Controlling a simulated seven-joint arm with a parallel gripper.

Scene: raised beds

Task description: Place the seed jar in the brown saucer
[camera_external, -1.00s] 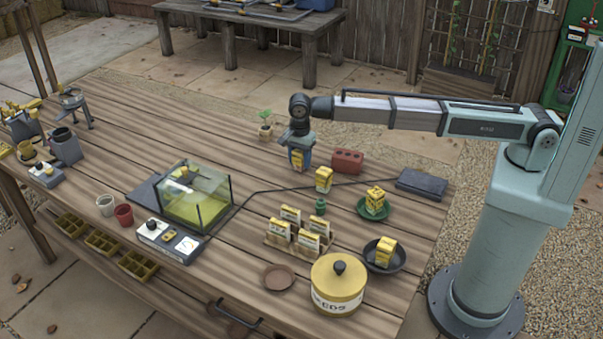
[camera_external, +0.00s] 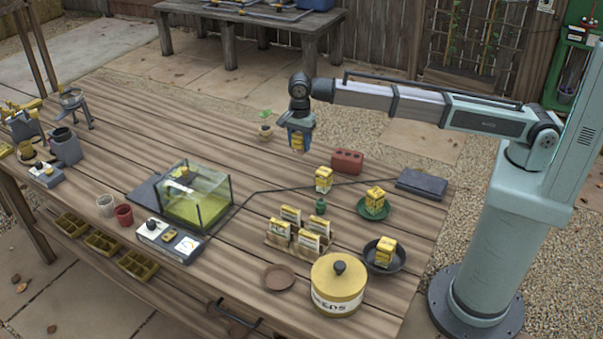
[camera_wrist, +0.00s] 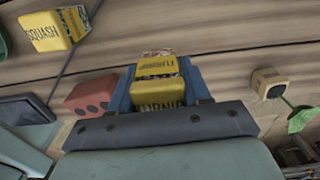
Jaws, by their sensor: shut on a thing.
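My gripper (camera_external: 299,149) hangs above the far part of the table, shut on a yellow seed jar (camera_external: 296,140). In the wrist view the jar (camera_wrist: 158,68) sits between the blue fingers, and its lettering appears to read TURNIP. The brown saucer (camera_external: 279,278) lies empty near the table's front edge, well in front of my gripper and to its left. It is not in the wrist view. Another yellow jar (camera_external: 323,180) stands on the table; its label reads SQUASH in the wrist view (camera_wrist: 45,32).
A red brick (camera_external: 347,161) stands right of my gripper. A green saucer (camera_external: 362,213) and a black saucer (camera_external: 401,265) each hold a yellow jar. Seed packets (camera_external: 281,235) and a large seed tin (camera_external: 338,290) stand near the brown saucer. A glass box (camera_external: 212,185) stands left.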

